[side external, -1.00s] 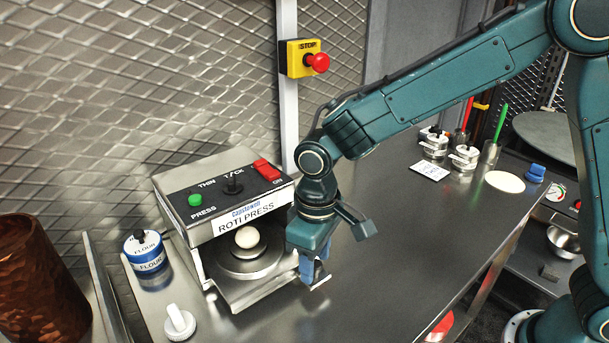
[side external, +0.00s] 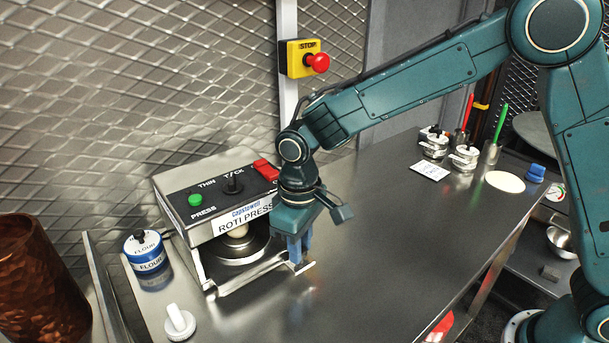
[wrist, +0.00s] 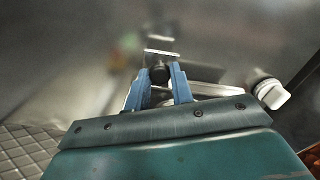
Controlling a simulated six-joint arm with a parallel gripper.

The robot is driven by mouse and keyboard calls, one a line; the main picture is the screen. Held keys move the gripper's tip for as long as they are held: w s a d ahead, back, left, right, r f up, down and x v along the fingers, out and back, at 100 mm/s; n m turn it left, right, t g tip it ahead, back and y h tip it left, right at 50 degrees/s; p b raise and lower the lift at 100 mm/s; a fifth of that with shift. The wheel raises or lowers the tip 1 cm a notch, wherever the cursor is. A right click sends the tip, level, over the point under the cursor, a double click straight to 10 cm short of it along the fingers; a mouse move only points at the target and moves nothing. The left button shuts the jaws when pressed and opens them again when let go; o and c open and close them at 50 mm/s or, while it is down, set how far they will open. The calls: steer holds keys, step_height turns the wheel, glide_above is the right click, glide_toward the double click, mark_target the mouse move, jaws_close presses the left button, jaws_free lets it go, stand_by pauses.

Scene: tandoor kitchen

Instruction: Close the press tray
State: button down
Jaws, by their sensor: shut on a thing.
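The roti press (side external: 230,195) stands on the steel counter, its control panel on top. Its press tray (side external: 250,280) sticks out a little at the front. A pale dough ball (side external: 238,231) sits on the round plate (side external: 236,251) in the tray, partly hidden under the press head. My gripper (side external: 299,262) is at the tray's right front corner, pointing down. In the wrist view, the blue fingers (wrist: 160,78) are closed around a dark knob or handle post with a metal plate beside it.
A flour tin (side external: 146,252) and a white-knobbed item (side external: 179,322) stand left of the press. A red stop button (side external: 317,62) is on the post behind. Lidded pots (side external: 464,158), a flat round bread (side external: 505,181) and a card (side external: 429,172) lie far right. The counter's middle is clear.

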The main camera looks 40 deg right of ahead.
steer(key=c, duration=1.2)
jaws_free()
steer(key=shift+r, duration=0.15)
step_height(320, 180, up, 14)
steer(key=shift+f, duration=0.2)
